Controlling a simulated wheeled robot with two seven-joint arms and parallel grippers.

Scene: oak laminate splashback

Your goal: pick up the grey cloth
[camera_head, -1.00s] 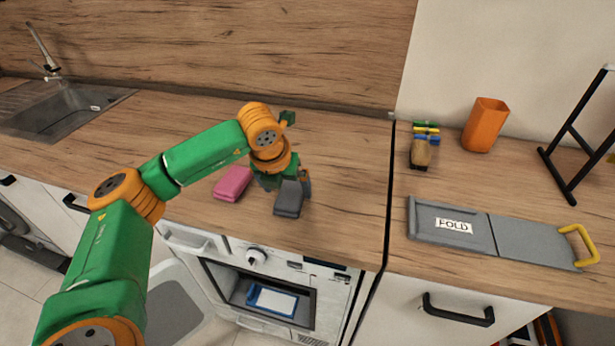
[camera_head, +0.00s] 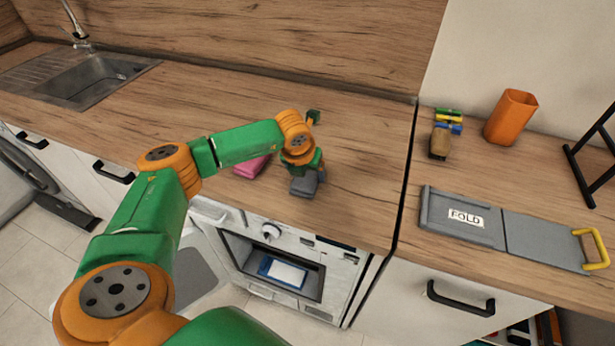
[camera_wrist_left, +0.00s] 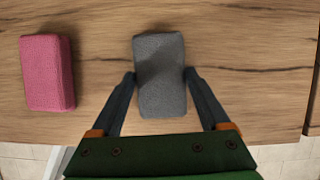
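The grey cloth (camera_wrist_left: 160,88) is a folded block lying on the wooden counter. In the head view the grey cloth (camera_head: 303,187) is near the counter's front edge, partly hidden by my left gripper (camera_head: 306,172). In the left wrist view my left gripper (camera_wrist_left: 161,75) is open, with one finger on each side of the cloth. The fingertips are very close to its sides; I cannot tell whether they touch. A similar pink cloth (camera_wrist_left: 47,72) lies to the left, and it shows in the head view (camera_head: 250,167) too. My right gripper is in neither view.
A grey board marked FOLD (camera_head: 462,232) with a yellow handle (camera_head: 603,250) lies on the right counter. Behind it stand an orange cup (camera_head: 510,118) and a brown item with coloured pieces (camera_head: 440,141). A sink (camera_head: 95,78) is at the left.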

